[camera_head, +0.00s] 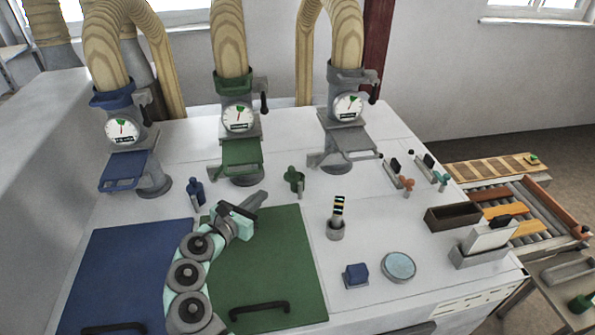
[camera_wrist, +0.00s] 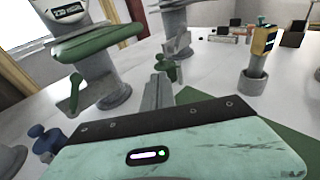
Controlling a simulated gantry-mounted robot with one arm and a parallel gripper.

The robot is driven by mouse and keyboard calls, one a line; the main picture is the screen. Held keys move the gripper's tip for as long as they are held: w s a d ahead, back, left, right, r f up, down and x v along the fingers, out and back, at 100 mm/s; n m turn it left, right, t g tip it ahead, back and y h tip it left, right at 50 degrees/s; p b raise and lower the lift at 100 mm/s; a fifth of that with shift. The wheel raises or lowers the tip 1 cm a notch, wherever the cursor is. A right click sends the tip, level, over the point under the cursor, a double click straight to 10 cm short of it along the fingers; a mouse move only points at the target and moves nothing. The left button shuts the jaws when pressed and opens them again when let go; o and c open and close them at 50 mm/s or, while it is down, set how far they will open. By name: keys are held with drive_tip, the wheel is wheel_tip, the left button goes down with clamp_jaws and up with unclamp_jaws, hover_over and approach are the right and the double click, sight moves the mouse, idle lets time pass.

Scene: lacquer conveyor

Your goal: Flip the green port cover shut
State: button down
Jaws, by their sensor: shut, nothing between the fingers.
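The green port cover (camera_head: 240,152) is a flat flap at the front of the middle port, below its gauge. It sticks outward, roughly level, and looks open. In the wrist view, the green cover (camera_wrist: 98,42) shows at upper left. My gripper (camera_head: 262,197) is in front of the middle port, nearer the camera and lower in the picture than the cover, apart from it. Its fingers look shut and empty. In the wrist view my gripper (camera_wrist: 158,90) points at the table area right of the green port's base.
A blue cover (camera_head: 122,170) is on the left port and a grey cover (camera_head: 347,142) on the right one. A small green valve (camera_head: 294,178) stands close beyond my gripper, and a blue one (camera_head: 196,192) to its left. A striped marker in a cup (camera_head: 337,230) stands to the right.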

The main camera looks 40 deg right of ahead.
approach(290, 170)
drive_tip(key=shift+w+d+f+b, duration=0.1)
drive_tip(key=shift+d+f+b, duration=0.1)
drive_tip(key=shift+b, duration=0.1)
drive_tip(key=b+x, duration=0.1)
drive_tip(key=b, duration=0.1)
drive_tip(key=b+x, duration=0.3)
drive_tip(key=b, duration=0.1)
drive_tip(key=shift+d+f, duration=0.2)
drive_tip(key=shift+f, duration=0.15)
drive_tip(key=shift+w+d+b, duration=0.2)
drive_tip(key=shift+d+b, duration=0.35)
drive_tip(key=shift+b, duration=0.2)
drive_tip(key=shift+w+d+r+b, duration=0.2)
drive_tip(key=shift+d+r+b, duration=0.05)
drive_tip(key=shift+d+b, duration=0.1)
